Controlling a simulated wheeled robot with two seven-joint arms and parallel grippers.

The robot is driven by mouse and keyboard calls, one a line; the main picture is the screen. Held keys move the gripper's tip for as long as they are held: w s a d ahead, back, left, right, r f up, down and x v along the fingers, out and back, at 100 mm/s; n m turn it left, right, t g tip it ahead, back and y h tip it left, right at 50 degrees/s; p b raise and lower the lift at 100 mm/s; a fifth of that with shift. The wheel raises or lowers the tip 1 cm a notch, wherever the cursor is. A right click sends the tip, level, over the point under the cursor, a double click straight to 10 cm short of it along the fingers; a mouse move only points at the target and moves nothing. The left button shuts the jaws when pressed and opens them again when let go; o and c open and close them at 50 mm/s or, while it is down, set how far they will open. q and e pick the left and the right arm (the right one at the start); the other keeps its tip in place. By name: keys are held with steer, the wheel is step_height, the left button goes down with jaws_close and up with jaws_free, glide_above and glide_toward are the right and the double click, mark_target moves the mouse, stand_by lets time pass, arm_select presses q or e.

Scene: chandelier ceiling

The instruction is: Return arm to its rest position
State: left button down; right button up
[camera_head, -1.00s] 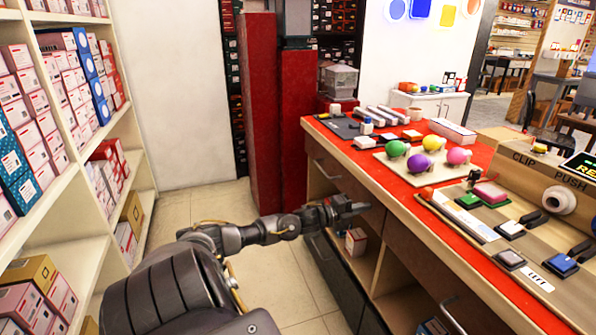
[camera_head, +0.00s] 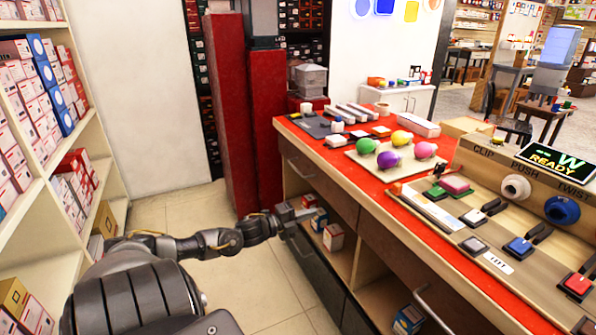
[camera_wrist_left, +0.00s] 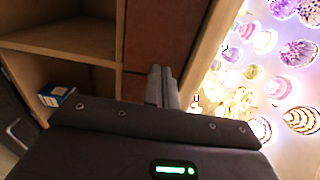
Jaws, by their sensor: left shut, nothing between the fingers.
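My left arm reaches in from the bottom left of the head view. Its gripper (camera_head: 297,211) is shut and empty, low in front of the wooden counter (camera_head: 300,165), by the open shelf under its drawers. The left wrist view shows the two closed fingers (camera_wrist_left: 161,86) side by side with nothing between them. Behind them are the counter's drawer fronts and an open compartment. My right gripper does not show in either view.
Small boxes (camera_head: 333,237) stand on the counter's lower shelf near the gripper. The red countertop holds a board with several coloured balls (camera_head: 388,160) and a button panel (camera_head: 520,205). Shelves of boxes (camera_head: 40,130) line the left. Floor (camera_head: 235,275) between is clear.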

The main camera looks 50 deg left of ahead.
arm_select(q)
steer(key=v, duration=0.3)
steer(key=shift+s, duration=0.2)
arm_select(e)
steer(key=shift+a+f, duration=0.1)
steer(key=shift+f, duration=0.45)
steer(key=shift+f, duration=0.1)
arm_select(q)
steer(key=shift+a, duration=0.1)
